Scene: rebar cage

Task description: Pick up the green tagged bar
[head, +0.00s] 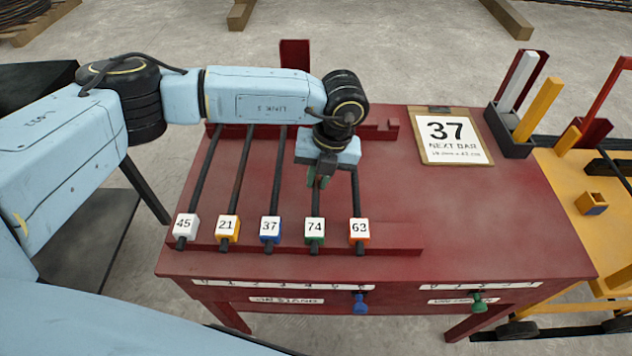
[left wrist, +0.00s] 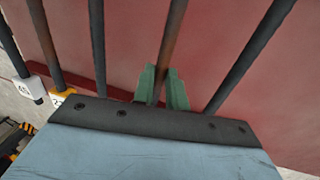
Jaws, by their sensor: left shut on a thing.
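The green tagged bar (head: 315,229), marked 74, lies on the red table with its tag end at the front rail. It is the fourth bar from the left. My left gripper (head: 319,182) is over the middle of this bar, pointing down. In the left wrist view, its green fingers (left wrist: 162,90) stand on both sides of the bar (left wrist: 173,35) and are shut on it. The bar's far part is hidden behind my arm in the head view. My right gripper is not in view.
Bars tagged 45 (head: 185,227), 21 (head: 228,228), 37 (head: 270,229) and 63 (head: 360,230) lie beside it, close on both sides. A sign reading 37 NEXT BAR (head: 450,136) lies at the back right.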

